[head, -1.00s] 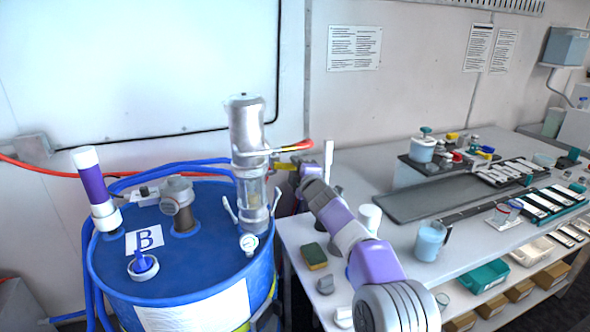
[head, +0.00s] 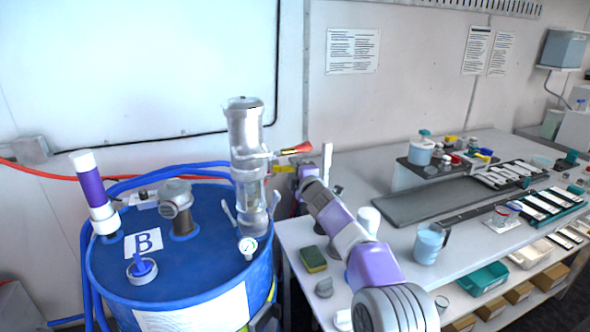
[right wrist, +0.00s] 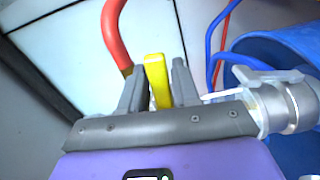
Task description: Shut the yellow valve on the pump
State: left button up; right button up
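The yellow valve handle (right wrist: 157,80) stands between the two fingers of my right gripper (right wrist: 159,88) in the right wrist view. In the head view a small part of the yellow valve (head: 284,168) shows just left of my right gripper (head: 299,174), whose fingertips are hard to make out there. The valve is beside the silver pump (head: 247,150), which stands upright on the blue drum (head: 205,262). The pump's metal body also shows at the right wrist view's right edge (right wrist: 285,105). My left gripper is out of view.
A red-tipped piece (head: 297,149) sticks out from the pump just above the valve. Blue hoses (head: 150,173) loop behind the drum. The workbench (head: 297,232) is right of the drum, under my right arm.

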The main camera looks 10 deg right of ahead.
jog(key=shift+s, duration=0.1)
jog(key=s+b, duration=0.3)
jog(key=s, duration=0.4)
jog(key=shift+s+d+b, duration=0.2)
jog(key=shift+d+b, duration=0.15)
jog(key=shift+d, duration=0.05)
jog(key=shift+c, duration=0.5)
